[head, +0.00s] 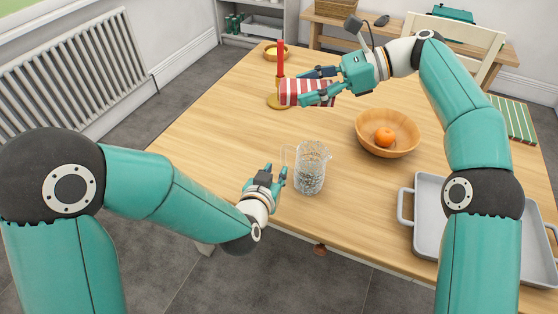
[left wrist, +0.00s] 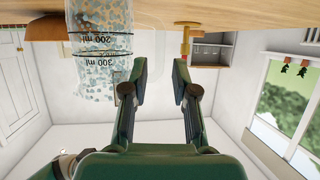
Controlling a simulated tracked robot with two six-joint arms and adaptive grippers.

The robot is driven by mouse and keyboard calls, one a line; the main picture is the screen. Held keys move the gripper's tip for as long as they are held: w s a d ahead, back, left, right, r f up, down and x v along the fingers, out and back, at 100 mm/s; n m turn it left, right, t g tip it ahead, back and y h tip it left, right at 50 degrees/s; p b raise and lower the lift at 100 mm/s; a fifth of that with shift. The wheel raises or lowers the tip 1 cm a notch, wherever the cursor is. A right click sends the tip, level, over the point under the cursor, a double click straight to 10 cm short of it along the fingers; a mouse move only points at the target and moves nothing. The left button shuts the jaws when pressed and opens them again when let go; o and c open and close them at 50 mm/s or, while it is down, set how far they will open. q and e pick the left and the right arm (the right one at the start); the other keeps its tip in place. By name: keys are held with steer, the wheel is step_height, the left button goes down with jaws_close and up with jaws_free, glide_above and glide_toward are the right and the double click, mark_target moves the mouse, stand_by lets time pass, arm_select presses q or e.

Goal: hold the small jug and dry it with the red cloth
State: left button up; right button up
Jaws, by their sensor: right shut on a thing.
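The small jug (head: 310,168) is clear glass with a handle on its left, dotted with drops, upright near the table's front edge. In the left wrist view it hangs upside down at upper left with ml marks (left wrist: 98,50). My left gripper (head: 276,171) is open and empty just left of the jug, near its handle; its fingers (left wrist: 153,85) stand apart. I cannot tell whether the faint handle lies between them. The red-and-white striped cloth (head: 291,92) is in my right gripper (head: 302,87), shut on it above the table's far part.
A red candle (head: 280,58) in a brass holder (head: 272,102) stands behind the cloth. A wooden bowl (head: 408,148) with an orange (head: 383,138) is right of the jug. A grey tray (head: 428,222) lies at front right. The table's left part (head: 215,125) is clear.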

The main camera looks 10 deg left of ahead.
mark_target(282, 160)
arm_select(q)
steer(key=x, duration=0.9)
steer(key=shift+a, duration=0.1)
steer(key=shift+s, duration=0.1)
jaws_close()
